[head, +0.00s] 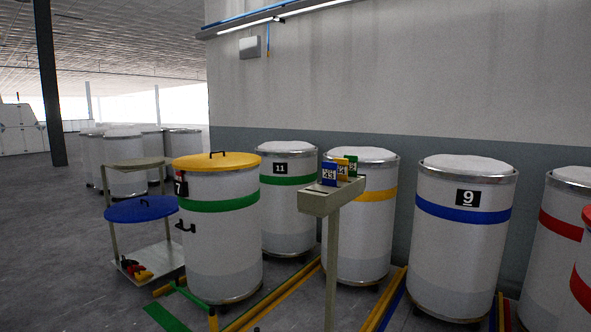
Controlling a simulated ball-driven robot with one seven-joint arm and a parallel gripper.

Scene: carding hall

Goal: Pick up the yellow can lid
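The lid covers the can's top and looks level. My gripper is not in this view.
A trolley (150,256) with a blue lid (141,208) stands just left of the can. A post-mounted stand (331,198) with coloured number cards is to its right. More cans, including can 9 (463,240), line the wall. Open floor (50,240) lies at left.

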